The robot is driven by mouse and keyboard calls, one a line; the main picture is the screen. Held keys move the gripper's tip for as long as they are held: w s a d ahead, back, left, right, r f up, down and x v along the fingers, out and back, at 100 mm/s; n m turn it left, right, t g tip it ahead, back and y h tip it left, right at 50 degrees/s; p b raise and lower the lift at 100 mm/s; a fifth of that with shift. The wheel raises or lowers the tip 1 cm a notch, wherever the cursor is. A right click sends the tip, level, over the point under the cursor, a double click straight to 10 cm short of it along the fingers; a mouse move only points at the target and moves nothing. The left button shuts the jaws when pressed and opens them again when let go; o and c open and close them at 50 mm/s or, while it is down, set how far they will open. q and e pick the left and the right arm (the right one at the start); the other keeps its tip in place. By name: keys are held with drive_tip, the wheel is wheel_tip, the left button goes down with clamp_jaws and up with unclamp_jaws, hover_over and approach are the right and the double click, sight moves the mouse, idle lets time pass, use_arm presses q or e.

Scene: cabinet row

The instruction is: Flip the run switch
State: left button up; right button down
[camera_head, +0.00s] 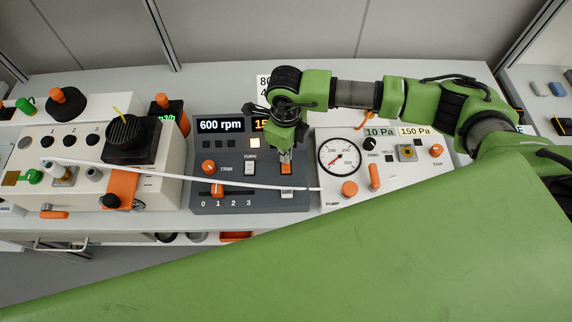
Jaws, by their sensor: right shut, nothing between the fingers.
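A dark grey control panel (228,181) stands on the bench near the middle of the head view. It has a "600 rpm" display (220,125), a second display partly hidden by my arm, an orange trim knob, a white rocker (250,168) under a "TURN" label and an orange switch (287,169). No "RUN" label is readable; my gripper hides the area above the orange switch. My right gripper (285,157) is shut and empty, pointing down right at the top of the orange switch. I cannot tell whether they touch. My left gripper is not in view.
A white gauge panel (333,190) stands close on the right. A white machine (30,147) with a black round part stands on the left. A thin white rod or cable (215,181) crosses the dark panel's front. My green arm link covers the lower right.

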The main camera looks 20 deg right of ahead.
drive_tip(key=shift+f+b, duration=0.75)
drive_tip(key=shift+f, duration=0.05)
drive_tip(key=shift+r, duration=0.2)
drive_tip(key=shift+r+p, duration=2.05)
drive_tip(key=shift+r, duration=1.35)
